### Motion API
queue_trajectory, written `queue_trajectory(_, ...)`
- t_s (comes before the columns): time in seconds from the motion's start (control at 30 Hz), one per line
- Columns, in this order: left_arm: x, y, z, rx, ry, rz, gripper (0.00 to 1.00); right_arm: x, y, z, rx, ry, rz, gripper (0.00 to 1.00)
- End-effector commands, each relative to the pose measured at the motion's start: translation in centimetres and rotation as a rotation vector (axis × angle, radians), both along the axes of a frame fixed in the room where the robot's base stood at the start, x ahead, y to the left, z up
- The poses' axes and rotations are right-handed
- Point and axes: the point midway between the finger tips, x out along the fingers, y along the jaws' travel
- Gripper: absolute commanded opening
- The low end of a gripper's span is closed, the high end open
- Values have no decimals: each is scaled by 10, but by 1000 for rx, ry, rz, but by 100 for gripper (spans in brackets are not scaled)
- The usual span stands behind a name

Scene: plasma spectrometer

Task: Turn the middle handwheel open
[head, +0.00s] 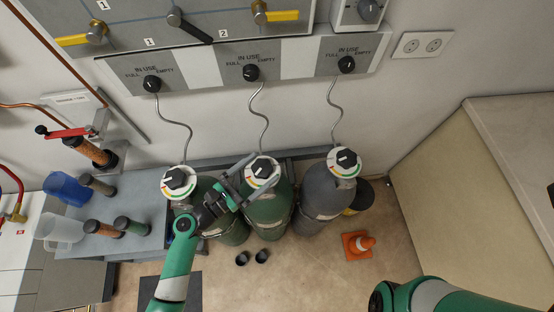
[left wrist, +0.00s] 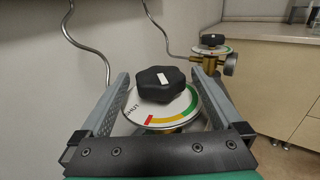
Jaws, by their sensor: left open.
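The middle handwheel (head: 263,167) is a black knob on a round dial with white, green, yellow and red markings, on top of the middle green cylinder (head: 268,207). In the left wrist view the black handwheel (left wrist: 161,83) sits between the two fingers, above its dial (left wrist: 161,120). My left gripper (head: 247,173) is open, with one finger on each side of the handwheel. I cannot tell whether either finger touches it. My right arm (head: 440,296) shows at the bottom right, but its gripper fingers are not visible.
The left handwheel (head: 178,178) and right handwheel (head: 346,159) top the neighbouring cylinders. Thin hoses (head: 264,120) run up to the wall panel (head: 215,66). A grey bench (head: 140,215) is left.

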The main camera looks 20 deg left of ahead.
Motion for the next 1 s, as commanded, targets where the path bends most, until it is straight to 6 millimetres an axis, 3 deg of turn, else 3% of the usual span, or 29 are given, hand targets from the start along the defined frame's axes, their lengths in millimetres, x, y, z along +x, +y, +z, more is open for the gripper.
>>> queue_trajectory(0.4, 5, 0, 0, 1, 0, 8, 100, 0, 0, -2, 0, 0, 0, 100)
queue_trajectory(0.87, 5, 0, 0, 1, 0, 8, 19, 0, 0, -2, 0, 0, 0, 100)
queue_trajectory(1.0, 5, 0, 0, 1, 0, 11, 18, 0, 0, -2, 0, 0, 0, 100)
